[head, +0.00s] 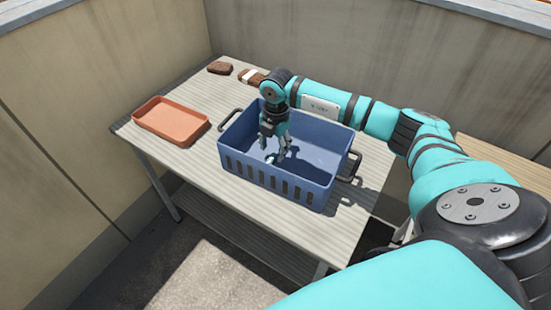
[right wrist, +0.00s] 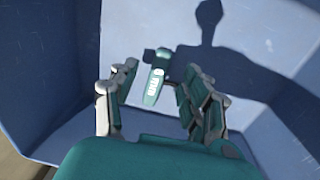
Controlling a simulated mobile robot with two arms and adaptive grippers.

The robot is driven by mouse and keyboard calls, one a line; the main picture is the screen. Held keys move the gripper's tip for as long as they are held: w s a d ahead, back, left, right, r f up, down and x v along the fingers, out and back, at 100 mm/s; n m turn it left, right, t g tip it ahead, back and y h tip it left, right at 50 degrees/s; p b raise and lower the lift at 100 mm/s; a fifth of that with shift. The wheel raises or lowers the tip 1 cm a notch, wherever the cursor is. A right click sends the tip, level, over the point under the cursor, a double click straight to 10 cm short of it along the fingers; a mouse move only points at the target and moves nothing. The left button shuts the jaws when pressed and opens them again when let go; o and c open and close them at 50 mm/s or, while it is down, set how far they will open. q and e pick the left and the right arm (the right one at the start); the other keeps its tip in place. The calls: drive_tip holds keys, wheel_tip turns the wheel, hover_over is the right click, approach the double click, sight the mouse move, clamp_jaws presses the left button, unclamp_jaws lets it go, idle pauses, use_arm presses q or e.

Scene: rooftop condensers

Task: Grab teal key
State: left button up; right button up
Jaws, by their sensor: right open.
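The teal key (right wrist: 153,84) lies on the floor of the blue crate (right wrist: 58,85), with pale markings along its body. In the right wrist view it shows between the two fingers of my right gripper (right wrist: 160,72), which are open and apart from it on both sides. In the head view my right gripper (head: 279,157) points down inside the blue crate (head: 265,184). There the key is only a small teal and white patch beside the fingers, partly hidden. My left gripper is not in view.
The crate stands on a slatted table (head: 225,225), its walls close around my right gripper, with dark handles at both ends. An orange tray (head: 170,121) lies to the left. A brown block (head: 219,68) and a brown-and-white brush (head: 250,76) lie at the back.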

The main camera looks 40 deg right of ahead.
sight(273, 156)
wheel_tip(273, 156, down, 3)
drive_tip(key=shift+w+f, duration=0.1)
drive_tip(key=shift+f, duration=0.05)
clamp_jaws()
